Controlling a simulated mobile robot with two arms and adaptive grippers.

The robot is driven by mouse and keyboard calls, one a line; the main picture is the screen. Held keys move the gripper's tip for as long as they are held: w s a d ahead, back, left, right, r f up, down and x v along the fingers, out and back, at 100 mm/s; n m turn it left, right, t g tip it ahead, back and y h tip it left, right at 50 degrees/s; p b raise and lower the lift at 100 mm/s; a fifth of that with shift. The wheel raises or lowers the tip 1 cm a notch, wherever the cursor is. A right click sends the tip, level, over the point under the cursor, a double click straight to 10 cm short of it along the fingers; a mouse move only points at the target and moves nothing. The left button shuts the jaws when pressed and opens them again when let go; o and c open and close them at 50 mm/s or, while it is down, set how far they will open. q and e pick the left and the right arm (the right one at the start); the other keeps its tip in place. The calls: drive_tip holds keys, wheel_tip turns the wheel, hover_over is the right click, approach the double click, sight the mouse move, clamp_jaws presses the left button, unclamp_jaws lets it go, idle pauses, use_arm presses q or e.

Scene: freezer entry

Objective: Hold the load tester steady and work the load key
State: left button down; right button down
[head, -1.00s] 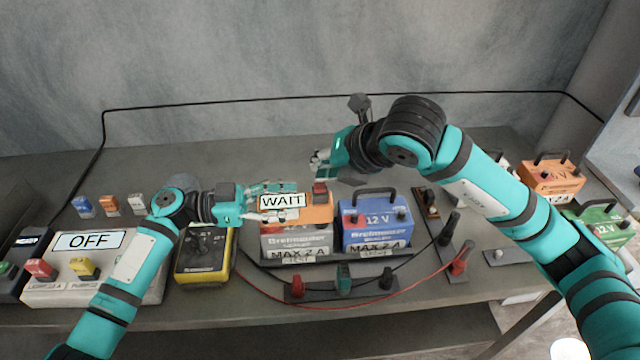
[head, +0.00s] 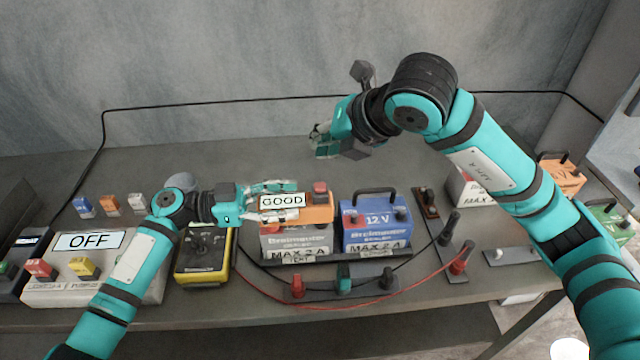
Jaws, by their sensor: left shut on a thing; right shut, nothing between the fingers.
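The orange load tester (head: 319,214) sits on top of the grey battery (head: 290,245). Its display (head: 282,201) reads GOOD. The red load key (head: 320,187) stands up at its right end.
A blue 12 V battery (head: 375,240) stands right of the grey one. Black and red cables run in front. Orange (head: 560,178) and green batteries are at far right.

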sight(323, 184)
use_arm(q)
drive_tip(key=c, duration=0.6)
unclamp_jaws()
drive_tip(key=shift+o, duration=0.5)
drive_tip(key=o, duration=0.4)
drive_tip(key=shift+a, duration=0.1)
use_arm(e)
drive_tip(key=shift+f, duration=0.1)
use_arm(q)
drive_tip(key=a+b, duration=0.5)
drive_tip(key=a, duration=0.1)
drive_tip(key=shift+a, duration=0.35)
use_arm(e)
drive_tip(key=shift+f, duration=2.5)
